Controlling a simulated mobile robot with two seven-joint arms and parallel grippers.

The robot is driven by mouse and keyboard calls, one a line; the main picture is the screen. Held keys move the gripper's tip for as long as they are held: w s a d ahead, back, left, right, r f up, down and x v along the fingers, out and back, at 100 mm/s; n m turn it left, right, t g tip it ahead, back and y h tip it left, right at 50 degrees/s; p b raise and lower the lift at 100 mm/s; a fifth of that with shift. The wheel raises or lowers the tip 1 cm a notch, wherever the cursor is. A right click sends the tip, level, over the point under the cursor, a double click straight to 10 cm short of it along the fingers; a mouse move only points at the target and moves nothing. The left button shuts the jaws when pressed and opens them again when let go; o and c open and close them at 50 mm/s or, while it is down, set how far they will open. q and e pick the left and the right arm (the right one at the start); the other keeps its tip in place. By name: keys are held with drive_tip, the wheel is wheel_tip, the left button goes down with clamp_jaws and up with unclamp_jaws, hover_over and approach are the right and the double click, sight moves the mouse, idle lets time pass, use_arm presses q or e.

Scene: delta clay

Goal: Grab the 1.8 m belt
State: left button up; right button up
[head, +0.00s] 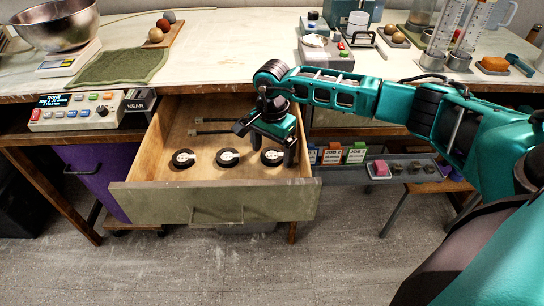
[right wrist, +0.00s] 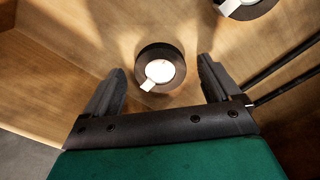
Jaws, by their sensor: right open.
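Three dark coiled belts with pale round tags lie in the open wooden drawer: a left coil (head: 183,159), a middle coil (head: 228,157) and a right coil (head: 271,157). I cannot read lengths on the tags. My right gripper (head: 279,151) is open and points down at the right coil. In the right wrist view that coil (right wrist: 161,86) lies between and beyond the two spread fingers (right wrist: 161,66), with nothing held. Another coil (right wrist: 240,5) is cut by the top edge. My left gripper is not in view.
The drawer front (head: 215,203) and its side walls bound the space around the coils. Two dark rods (head: 212,126) lie at the drawer's back. A grey tray (head: 410,170) sits right of the drawer.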

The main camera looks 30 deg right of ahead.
drive_tip(key=c, duration=1.1)
drive_tip(key=shift+c, duration=0.2)
